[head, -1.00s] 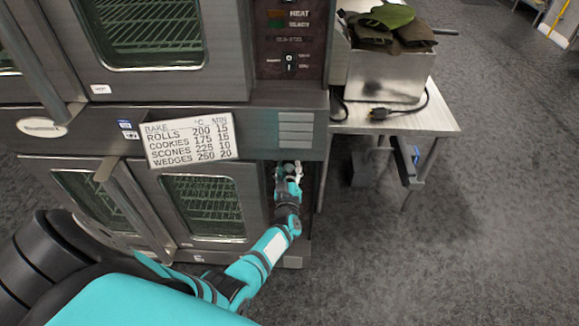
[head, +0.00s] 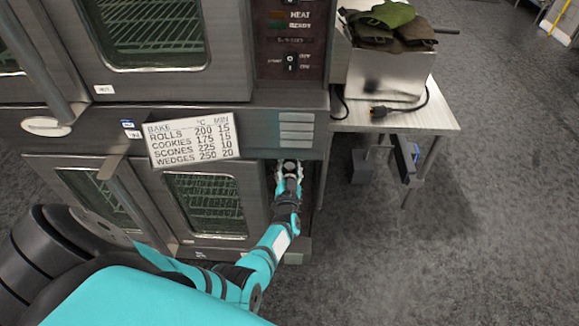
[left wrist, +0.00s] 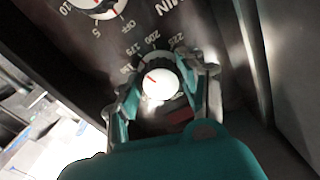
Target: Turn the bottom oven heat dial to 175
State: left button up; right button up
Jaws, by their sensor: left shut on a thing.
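The bottom oven heat dial (left wrist: 160,85) is a white knob in a dark ring, in the middle of the left wrist view. Numbers including 175, 200 and 225 curve around it. A short red mark on its face points toward the upper left, roughly at the 175 side; the exact reading is unclear. My left gripper (head: 289,168) is at the lower oven's control panel, its fingers on both sides of the dial and shut on it. In the head view the gripper hides the dial. My right gripper is not in view.
Another white dial (left wrist: 98,5), marked 5, 10 and MIN, sits beside it on the panel. A bake chart (head: 192,139) hangs between the two ovens. A steel table (head: 435,118) with a metal bin (head: 388,72) stands at the right. Floor is clear beyond it.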

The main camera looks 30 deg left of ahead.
pick_arm(q)
jog(key=shift+s+f, duration=0.1)
jog(key=shift+f, duration=0.05)
dwell(0.4)
jog(key=o, duration=1)
jog(key=shift+o, duration=0.9)
